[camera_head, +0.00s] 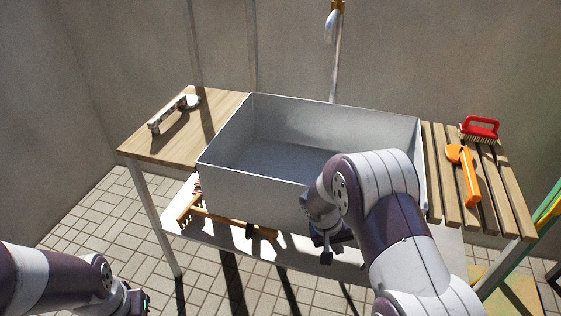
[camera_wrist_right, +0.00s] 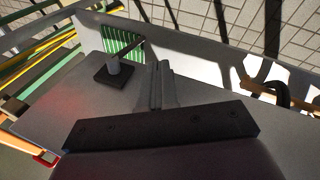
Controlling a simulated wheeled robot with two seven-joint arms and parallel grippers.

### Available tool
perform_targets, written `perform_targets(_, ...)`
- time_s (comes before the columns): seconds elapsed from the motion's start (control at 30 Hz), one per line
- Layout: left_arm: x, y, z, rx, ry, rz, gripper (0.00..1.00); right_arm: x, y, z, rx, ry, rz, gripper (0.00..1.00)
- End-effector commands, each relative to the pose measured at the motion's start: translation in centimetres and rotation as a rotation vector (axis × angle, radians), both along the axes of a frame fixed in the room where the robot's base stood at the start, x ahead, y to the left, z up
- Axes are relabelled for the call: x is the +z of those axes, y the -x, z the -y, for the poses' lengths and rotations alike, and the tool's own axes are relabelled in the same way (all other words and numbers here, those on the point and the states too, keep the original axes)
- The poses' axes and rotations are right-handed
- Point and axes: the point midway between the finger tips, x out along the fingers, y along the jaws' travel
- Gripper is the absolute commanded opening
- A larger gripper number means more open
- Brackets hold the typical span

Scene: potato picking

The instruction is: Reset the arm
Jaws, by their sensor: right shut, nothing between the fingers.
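My right arm reaches in from the lower right in the head view. Its gripper (camera_head: 325,252) hangs in front of the grey basin's near wall, partly hidden by the wrist. In the right wrist view the fingers (camera_wrist_right: 160,84) are together with nothing between them. My left arm shows at the lower left of the head view; only a small dark part of its gripper (camera_head: 140,301) shows near the bottom edge, so its jaws cannot be read. The open grey basin (camera_head: 225,185) looks empty in its visible part; my right arm hides its near right corner.
A wooden board (camera_head: 222,108) at left holds a peeler-like tool (camera_head: 167,115). A slatted rack (camera_head: 445,195) at right holds a red brush (camera_head: 480,128) and an orange tool (camera_head: 468,178). A wooden-handled rake (camera_head: 225,220) lies on the lower shelf (camera_head: 205,245). A tap (camera_head: 333,30) stands behind.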

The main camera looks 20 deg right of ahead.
Motion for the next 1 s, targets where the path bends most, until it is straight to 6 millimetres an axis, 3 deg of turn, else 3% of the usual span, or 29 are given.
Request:
perform_targets(0.13,0.0,0.0,0.0,0.0,0.0,0.0,0.0,-0.1,-0.1,-0.2,0.057,-0.008,-0.013,0.0)
perform_targets(0.23,0.0,0.0,0.0,0.0,0.0,0.0,0.0,-0.7,3.0,-1.9,0.142,-0.09,-0.092,0.0)
perform_targets(0.5,0.0,0.0,0.0,0.0,0.0,0.0,0.0,5.1,10.4,-7.3,0.263,-0.285,-0.073,0.0)
perform_targets(0.67,0.0,0.0,0.0,0.0,0.0,0.0,0.0,8.9,14.2,-9.5,0.254,-0.341,0.024,0.0)
perform_targets(0.7,0.9,0.0,0.0,0.0,0.0,-0.001,0.0,11.2,13.3,-9.9,0.279,-0.335,0.078,0.0)
perform_targets(0.73,3.8,0.1,0.0,0.0,0.0,-0.003,0.0,13.8,13.5,-9.8,0.273,-0.336,0.063,0.0)
perform_targets(0.8,7.0,0.0,0.0,0.0,0.0,0.002,0.0,16.7,13.5,-9.7,0.27,-0.336,0.057,0.0)
perform_targets(1.0,13.9,0.0,0.0,0.0,0.0,0.001,0.0,23.7,13.5,-9.7,0.27,-0.336,0.055,0.0)
